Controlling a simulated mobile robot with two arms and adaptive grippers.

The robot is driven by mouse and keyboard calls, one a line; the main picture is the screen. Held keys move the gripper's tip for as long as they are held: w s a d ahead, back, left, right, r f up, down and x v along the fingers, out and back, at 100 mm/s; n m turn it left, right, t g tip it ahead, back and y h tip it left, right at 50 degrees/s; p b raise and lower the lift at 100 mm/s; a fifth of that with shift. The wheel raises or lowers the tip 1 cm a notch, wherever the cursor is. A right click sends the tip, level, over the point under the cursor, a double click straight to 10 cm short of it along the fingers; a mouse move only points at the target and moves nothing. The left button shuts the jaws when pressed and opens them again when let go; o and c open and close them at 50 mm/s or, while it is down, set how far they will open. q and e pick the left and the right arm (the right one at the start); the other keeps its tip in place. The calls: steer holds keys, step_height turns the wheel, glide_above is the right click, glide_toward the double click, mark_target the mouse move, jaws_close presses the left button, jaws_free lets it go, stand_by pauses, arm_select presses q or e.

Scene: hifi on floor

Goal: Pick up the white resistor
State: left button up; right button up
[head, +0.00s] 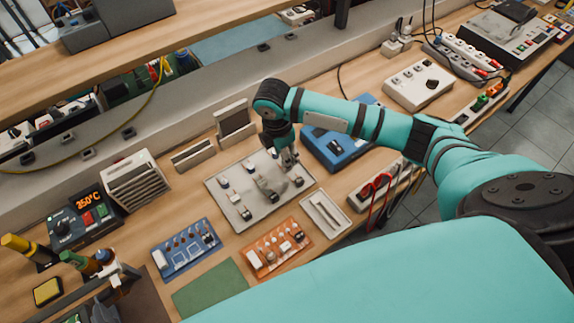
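My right arm comes in from the right. Its gripper (289,161) points down over the back right part of a grey plate (228,204) on the bench. Several small dark and whitish parts stand on this plate; I cannot tell which, if any, is the white resistor. A white block (160,258) sits on the blue board, and another white block (253,261) sits on the orange board; either could be the resistor. The gripper's fingertips are small and close to the plate parts, so I cannot tell whether they hold anything. My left gripper is not in view.
A white tray (326,214) and a blue case (337,150) lie right of the plate. The blue board (187,247), orange board (277,247) and green mat (209,291) lie in front. A soldering station (80,222) stands left. A shelf runs behind.

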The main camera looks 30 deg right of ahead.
steer(key=shift+s+f, duration=0.1)
steer(key=shift+f, duration=0.1)
steer(key=f, duration=0.1)
steer(key=f+p, duration=0.1)
steer(key=f, duration=0.1)
steer(key=d+f, duration=0.1)
steer(key=f, duration=0.1)
steer(key=c, duration=0.8)
